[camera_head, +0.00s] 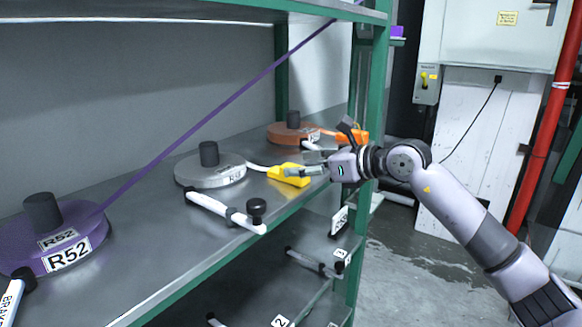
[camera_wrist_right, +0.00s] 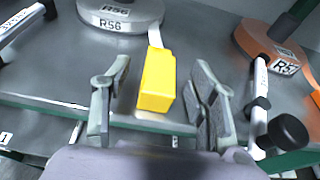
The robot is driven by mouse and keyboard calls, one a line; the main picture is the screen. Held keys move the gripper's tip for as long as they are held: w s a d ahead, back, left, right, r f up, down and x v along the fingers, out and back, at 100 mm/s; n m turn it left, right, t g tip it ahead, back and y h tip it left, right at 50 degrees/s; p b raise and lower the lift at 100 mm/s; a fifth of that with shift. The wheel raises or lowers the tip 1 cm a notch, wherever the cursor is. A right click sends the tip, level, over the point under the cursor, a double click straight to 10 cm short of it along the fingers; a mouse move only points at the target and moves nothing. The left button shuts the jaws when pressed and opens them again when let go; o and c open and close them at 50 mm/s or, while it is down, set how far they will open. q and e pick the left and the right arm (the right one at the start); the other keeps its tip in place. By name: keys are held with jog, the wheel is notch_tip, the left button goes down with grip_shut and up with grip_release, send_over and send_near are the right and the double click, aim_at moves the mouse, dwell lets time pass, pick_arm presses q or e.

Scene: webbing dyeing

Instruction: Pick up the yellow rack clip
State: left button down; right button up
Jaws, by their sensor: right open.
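The yellow rack clip (camera_head: 289,174) lies on the metal shelf near its front edge, at the end of a white strap from the grey reel (camera_head: 211,170). In the right wrist view the yellow rack clip (camera_wrist_right: 157,80) sits ahead of my right gripper (camera_wrist_right: 162,100), between the lines of its two fingers. The gripper is open, with a gap on both sides of the clip and nothing held. In the head view my right gripper (camera_head: 306,170) comes in from the right, its fingers close to the clip. My left gripper is not in view.
A purple reel (camera_head: 60,225) marked R52 stands at left, its purple strap rising to upper right. An orange reel (camera_head: 293,132) and orange clip (camera_head: 352,136) are farther back. A white brake lever (camera_head: 222,210) sticks out in front. A green post (camera_head: 372,120) stands behind the gripper.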

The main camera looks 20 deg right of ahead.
aim_at(290, 166)
jog(key=p+x, duration=0.1)
jog(key=x, duration=0.2)
jog(key=shift+w+a, duration=0.1)
jog(key=shift+w, duration=0.1)
jog(key=shift+s, duration=0.1)
jog(key=shift+c, duration=0.2)
jog(key=shift+c, duration=0.6)
jog(key=c, duration=1.1)
